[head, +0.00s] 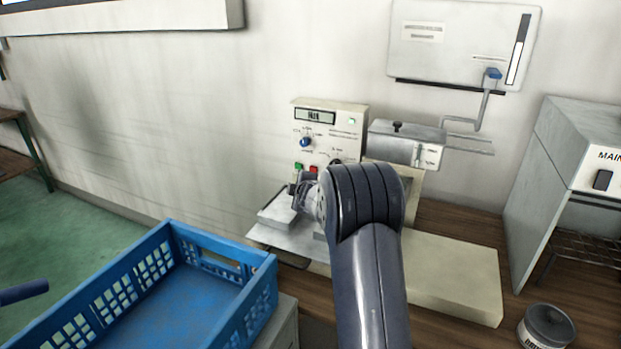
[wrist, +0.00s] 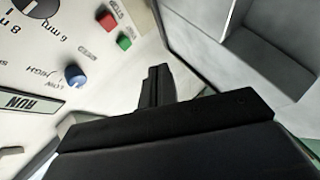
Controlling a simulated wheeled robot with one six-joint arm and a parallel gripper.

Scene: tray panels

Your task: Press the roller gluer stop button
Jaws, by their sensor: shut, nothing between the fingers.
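The roller gluer's control panel (head: 333,118) stands against the wall, with a green button (head: 298,166) and a red button (head: 314,169) low on its face. The wrist view shows the panel rotated, with the red button (wrist: 107,20) and the green button (wrist: 124,42) at the upper left. The labels beside them are too small to read surely. My gripper (head: 297,186) is in front of the panel, just below the buttons. Its fingers (wrist: 157,72) are shut and empty, and appear apart from both buttons. My arm hides the panel's lower right part.
A blue knob (head: 305,142) and a display (head: 315,116), reading RUN in the wrist view, are above the buttons. A grey metal tray (head: 275,232) lies below my gripper. A blue crate (head: 262,290) is at the lower left. A grey cabinet (head: 550,150) and a jar (head: 546,328) are right.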

